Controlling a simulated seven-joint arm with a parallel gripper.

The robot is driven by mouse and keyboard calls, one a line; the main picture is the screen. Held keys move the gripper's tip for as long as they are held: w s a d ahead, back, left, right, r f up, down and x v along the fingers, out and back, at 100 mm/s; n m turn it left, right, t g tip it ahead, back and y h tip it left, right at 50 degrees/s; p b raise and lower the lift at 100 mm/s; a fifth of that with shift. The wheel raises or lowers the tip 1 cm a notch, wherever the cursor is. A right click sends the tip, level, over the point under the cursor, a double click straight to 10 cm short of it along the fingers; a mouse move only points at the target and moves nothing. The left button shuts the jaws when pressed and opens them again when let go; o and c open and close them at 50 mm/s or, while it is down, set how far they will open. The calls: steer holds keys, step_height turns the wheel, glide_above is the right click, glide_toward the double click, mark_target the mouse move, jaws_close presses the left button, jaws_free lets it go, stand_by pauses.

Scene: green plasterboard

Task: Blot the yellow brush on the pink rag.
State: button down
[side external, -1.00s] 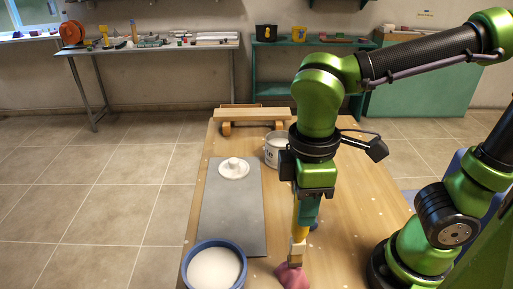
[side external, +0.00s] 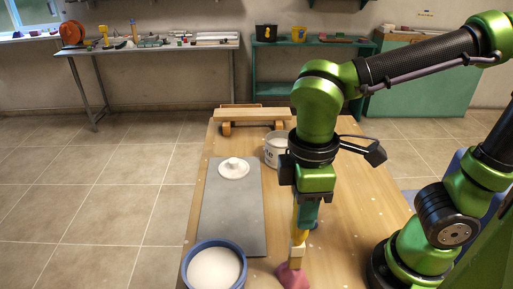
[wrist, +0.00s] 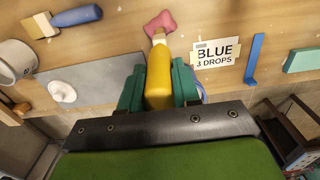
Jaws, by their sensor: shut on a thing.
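My gripper (side external: 304,222) points down at the front of the wooden table, its teal fingers shut on the yellow brush (side external: 299,238). In the wrist view the brush's yellow handle (wrist: 158,88) lies between both fingers, with its pale bristle end pointing at the pink rag. The crumpled pink rag (side external: 292,277) lies on the table under the brush tip; it also shows in the wrist view (wrist: 160,21). The bristles appear to meet the rag in both views, though how hard they press cannot be told.
A blue bowl of white stuff (side external: 214,244) stands left of the rag. A grey sheet (side external: 230,220) bears a white knobbed disc (side external: 234,168). A white bucket (side external: 272,152) stands behind. The wrist view shows a blue-handled brush (wrist: 76,16), a "BLUE 3 DROPS" card (wrist: 215,53) and a blue strip (wrist: 255,58).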

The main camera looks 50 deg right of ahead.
steer(key=shift+r, duration=4.05)
